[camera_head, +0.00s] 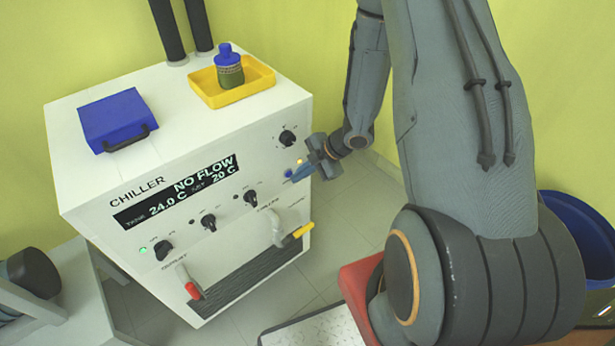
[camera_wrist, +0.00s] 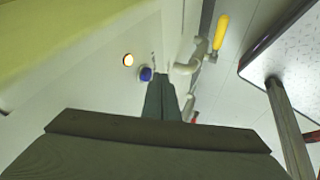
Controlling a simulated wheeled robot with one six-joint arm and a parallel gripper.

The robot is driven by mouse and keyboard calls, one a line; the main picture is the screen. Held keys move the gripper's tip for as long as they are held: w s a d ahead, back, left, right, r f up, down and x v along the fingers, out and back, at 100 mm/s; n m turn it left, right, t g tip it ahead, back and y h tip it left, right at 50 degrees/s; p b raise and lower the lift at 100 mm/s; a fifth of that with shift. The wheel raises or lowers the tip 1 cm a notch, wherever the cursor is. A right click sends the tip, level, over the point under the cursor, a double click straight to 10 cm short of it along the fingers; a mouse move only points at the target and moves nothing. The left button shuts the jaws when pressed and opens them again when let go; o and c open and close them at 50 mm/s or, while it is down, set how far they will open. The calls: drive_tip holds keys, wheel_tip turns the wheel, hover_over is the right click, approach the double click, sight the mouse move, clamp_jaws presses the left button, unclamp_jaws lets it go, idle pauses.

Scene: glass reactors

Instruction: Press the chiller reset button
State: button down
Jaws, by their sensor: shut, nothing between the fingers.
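The white chiller (camera_head: 90,185) stands at the left of the head view. Its display (camera_head: 180,192) reads "NO FLOW", with 24.0 C and 20 C below. A blue button (camera_head: 288,174) sits at the right end of its front panel, with a lit amber lamp (camera_head: 299,161) just above. In the wrist view the blue button (camera_wrist: 146,74) is just beyond my fingertips, beside the glowing lamp (camera_wrist: 128,60). My gripper (camera_head: 297,173) is shut and empty, its tips (camera_wrist: 159,80) close to the button. I cannot tell whether they touch it.
Black knobs (camera_head: 208,222) line the panel. Below are a red-handled valve (camera_head: 188,284) and a yellow-handled valve (camera_head: 301,231). On top are a blue case (camera_head: 118,118) and a yellow tray (camera_head: 262,78) with a blue-capped bottle (camera_head: 229,68). A blue bin (camera_head: 590,225) stands at right.

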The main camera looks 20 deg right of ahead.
drive_tip(key=shift+w+a, duration=0.1)
drive_tip(key=shift+w, duration=0.2)
drive_tip(key=shift+w+a+r, duration=0.1)
drive_tip(key=shift+w+a, duration=0.15)
drive_tip(key=shift+w, duration=0.65)
drive_tip(key=s+d+r, duration=0.6)
drive_tip(key=s+r, duration=0.1)
drive_tip(key=shift+s+d+r+p, duration=0.15)
drive_tip(key=shift+s+r+p, duration=0.2)
idle(0.6)
